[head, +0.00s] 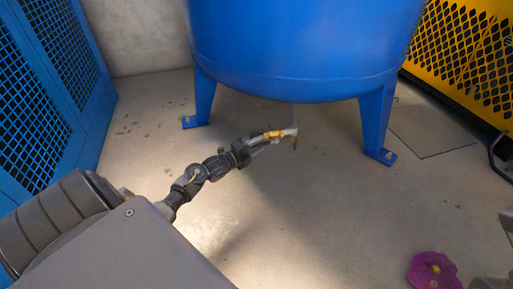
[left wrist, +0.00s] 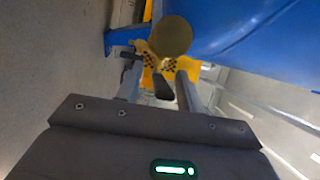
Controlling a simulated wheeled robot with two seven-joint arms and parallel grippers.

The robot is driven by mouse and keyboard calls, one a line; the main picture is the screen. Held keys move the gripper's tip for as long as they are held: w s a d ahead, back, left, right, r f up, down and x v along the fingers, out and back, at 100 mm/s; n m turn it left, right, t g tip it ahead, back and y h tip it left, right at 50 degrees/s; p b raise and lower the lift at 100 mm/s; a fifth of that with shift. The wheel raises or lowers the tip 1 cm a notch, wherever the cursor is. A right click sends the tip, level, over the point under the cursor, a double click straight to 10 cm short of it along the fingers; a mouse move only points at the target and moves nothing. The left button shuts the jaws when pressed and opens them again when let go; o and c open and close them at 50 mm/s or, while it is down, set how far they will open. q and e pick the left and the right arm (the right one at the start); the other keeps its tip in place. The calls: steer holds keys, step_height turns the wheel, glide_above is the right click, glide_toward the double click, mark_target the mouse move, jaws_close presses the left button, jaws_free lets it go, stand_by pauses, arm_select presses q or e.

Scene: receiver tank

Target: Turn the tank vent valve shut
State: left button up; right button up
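The blue tank (head: 300,45) stands on legs at the top of the head view. A brass valve (head: 274,134) with a grey pipe end sits low under it. My left gripper (head: 268,142) reaches in from the left, its fingertips right at the valve. In the left wrist view its two grey fingers (left wrist: 160,88) stand apart, with a dark piece (left wrist: 163,86) between them and visible gaps at both sides. A round brass-coloured end (left wrist: 171,36) shows just beyond the fingertips. The fingers partly hide the valve; I cannot tell whether they touch it.
The tank's blue legs (head: 203,100) and (head: 376,125) stand on both sides of the valve. A blue mesh panel (head: 35,110) is at the left, a yellow mesh guard (head: 465,50) at the right. A purple flower-like object (head: 434,271) lies on open floor at lower right.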

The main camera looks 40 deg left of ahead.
arm_select(q)
jaws_close()
stand_by(0.4)
